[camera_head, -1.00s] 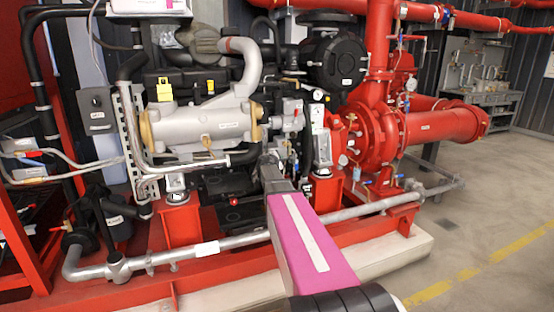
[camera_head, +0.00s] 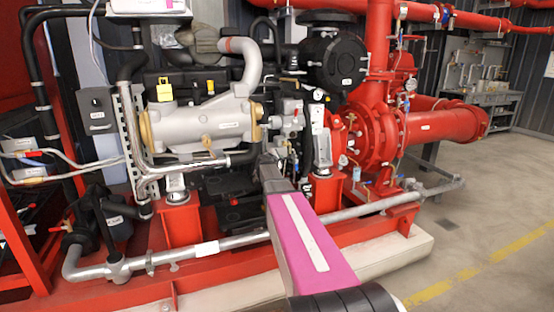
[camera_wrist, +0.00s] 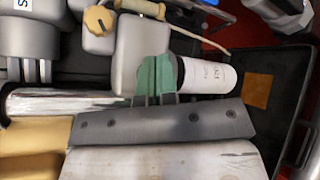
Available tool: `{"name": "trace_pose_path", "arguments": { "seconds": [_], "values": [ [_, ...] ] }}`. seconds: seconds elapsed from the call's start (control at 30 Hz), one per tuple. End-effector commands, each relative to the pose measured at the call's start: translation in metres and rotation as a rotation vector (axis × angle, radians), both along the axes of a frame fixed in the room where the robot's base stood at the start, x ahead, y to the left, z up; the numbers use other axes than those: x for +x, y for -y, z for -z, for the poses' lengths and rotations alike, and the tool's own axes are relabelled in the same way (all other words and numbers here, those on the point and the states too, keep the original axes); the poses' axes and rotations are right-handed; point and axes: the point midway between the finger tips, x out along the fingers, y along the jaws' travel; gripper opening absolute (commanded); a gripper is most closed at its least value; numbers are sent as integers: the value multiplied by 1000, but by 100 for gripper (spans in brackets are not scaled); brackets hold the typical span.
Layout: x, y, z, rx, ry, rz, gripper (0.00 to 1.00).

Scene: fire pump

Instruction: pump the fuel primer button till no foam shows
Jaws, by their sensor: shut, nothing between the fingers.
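In the head view my gripper (camera_head: 268,162) reaches in among the engine parts, right of and below a big silver cylinder (camera_head: 205,125). I cannot single out the fuel primer button with certainty in either view. No foam is clearly visible.
Grey housings and a beige cap (camera_wrist: 98,20) crowd the wrist view's upper left; a dark tray (camera_wrist: 268,95) is at right. In the head view a red pump (camera_head: 376,135) stands right of the engine, and a grey pipe (camera_head: 235,241) runs along the front. The right floor is clear.

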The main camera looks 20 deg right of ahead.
Motion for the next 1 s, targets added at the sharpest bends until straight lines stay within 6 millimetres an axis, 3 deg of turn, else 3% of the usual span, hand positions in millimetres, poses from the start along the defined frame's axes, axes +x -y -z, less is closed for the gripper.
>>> {"name": "trace_pose_path", "arguments": {
  "seconds": [1.0],
  "values": [
    [11,0,0,0,0,0,0]
  ]
}}
